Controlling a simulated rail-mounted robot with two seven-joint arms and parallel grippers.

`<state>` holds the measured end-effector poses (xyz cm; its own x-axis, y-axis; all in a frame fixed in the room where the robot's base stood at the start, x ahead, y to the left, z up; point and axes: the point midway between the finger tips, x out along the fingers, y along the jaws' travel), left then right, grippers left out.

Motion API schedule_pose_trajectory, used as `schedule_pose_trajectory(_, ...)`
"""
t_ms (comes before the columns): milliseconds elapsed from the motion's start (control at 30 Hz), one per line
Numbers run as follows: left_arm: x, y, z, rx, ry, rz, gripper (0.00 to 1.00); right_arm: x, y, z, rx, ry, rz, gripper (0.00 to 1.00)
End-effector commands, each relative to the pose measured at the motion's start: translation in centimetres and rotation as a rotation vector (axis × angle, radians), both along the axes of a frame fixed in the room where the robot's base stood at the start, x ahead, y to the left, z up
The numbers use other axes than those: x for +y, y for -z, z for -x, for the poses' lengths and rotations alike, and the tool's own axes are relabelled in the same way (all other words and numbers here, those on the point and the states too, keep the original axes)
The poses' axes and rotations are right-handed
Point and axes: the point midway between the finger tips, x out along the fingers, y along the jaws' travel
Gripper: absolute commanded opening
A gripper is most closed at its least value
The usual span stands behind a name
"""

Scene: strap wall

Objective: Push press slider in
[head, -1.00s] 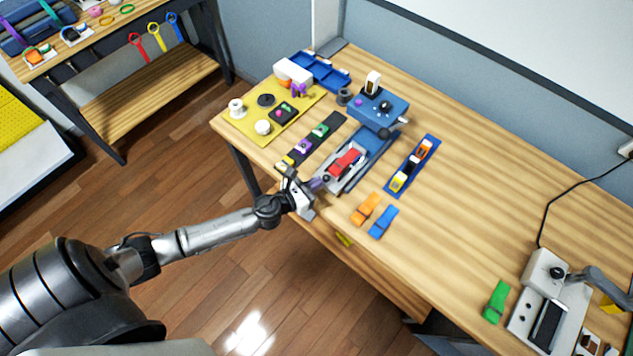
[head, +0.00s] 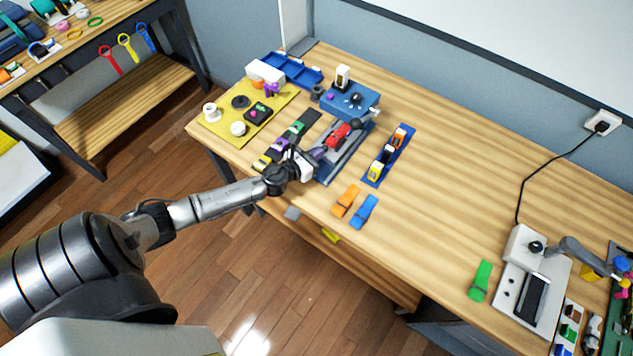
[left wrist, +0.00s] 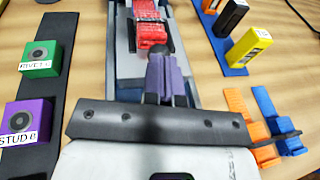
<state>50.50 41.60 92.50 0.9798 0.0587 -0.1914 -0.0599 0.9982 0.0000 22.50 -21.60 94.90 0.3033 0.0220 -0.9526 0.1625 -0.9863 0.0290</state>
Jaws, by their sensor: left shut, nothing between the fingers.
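The blue press (head: 352,99) stands toward the back of the wooden table, with a dark-knobbed lever. Its grey slider (left wrist: 126,66) sits on a blue track and carries a red piece (head: 338,133), which also shows in the left wrist view (left wrist: 151,28) with a grey clamp across it. My left gripper (head: 317,154) is at the slider's front end, lined up with the track. My right gripper is not in view.
A black strip (head: 293,137) with coloured stud blocks lies left of the track. A blue rack (head: 375,178) with small blocks lies right of it. Orange (head: 346,200) and blue (head: 364,211) clips lie near the front edge. The table's middle right is clear.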

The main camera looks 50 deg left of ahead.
Motion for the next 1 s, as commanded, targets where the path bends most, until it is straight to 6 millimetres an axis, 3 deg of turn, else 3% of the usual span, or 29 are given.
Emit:
schedule_pose_trajectory(167, 1.4, 0.1, -0.1, 0.001, -0.022, 0.000, 0.00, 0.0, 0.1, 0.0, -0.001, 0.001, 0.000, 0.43)
schedule_pose_trajectory(633, 1.1, 0.0, 0.5, 0.004, -0.020, -0.001, 0.00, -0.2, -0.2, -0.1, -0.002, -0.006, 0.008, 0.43)
schedule_pose_trajectory(867, -0.9, -0.7, 3.4, 0.008, 0.012, 0.003, 0.00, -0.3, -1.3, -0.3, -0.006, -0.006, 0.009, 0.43)
schedule_pose_trajectory(1000, -1.0, -1.0, 6.1, 0.008, 0.012, 0.001, 0.00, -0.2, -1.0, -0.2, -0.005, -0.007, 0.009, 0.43)
